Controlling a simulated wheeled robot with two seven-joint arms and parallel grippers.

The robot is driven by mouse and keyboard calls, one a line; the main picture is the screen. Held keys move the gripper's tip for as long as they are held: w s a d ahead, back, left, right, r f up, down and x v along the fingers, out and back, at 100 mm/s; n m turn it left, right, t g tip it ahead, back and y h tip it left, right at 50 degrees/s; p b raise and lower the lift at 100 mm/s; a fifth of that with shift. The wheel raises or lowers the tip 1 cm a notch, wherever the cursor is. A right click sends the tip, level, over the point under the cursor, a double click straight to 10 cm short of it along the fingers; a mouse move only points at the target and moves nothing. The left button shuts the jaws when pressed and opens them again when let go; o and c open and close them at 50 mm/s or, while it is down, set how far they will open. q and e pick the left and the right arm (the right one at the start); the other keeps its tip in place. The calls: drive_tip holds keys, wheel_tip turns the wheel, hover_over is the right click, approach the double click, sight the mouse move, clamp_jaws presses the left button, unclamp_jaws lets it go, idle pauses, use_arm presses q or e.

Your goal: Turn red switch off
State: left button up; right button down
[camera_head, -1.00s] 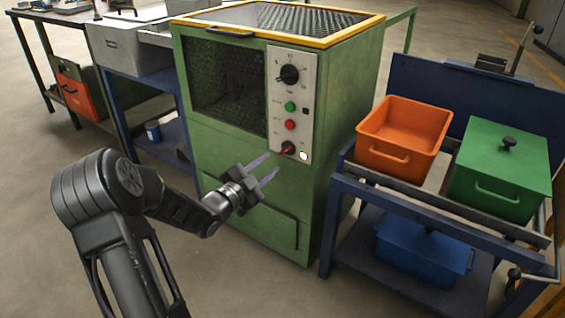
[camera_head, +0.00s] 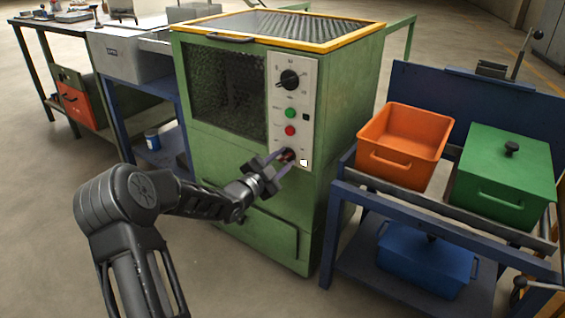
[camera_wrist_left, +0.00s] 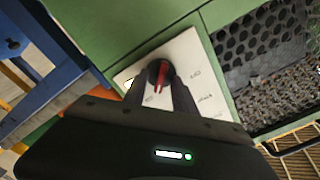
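The red switch (camera_wrist_left: 161,76) is a red lever on a round black knob, low on the white control panel (camera_head: 306,75) of the green furnace cabinet (camera_head: 345,120). In the head view the switch (camera_head: 288,155) is partly hidden by my left gripper. My left gripper (camera_head: 281,165) is at the panel, with its two fingers apart on either side of the switch. In the left wrist view the fingers (camera_wrist_left: 160,92) straddle the knob; I cannot tell whether they touch it. My right gripper is not in view.
On the panel above the switch are a red button (camera_head: 290,130), a green button (camera_head: 291,113) and a black dial (camera_head: 289,79). A blue cart (camera_head: 350,195) at right carries an orange bin (camera_head: 412,120) and a green lidded box (camera_head: 510,160).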

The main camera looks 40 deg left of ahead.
use_arm(q)
clamp_jaws()
idle(0.3)
idle(0.3)
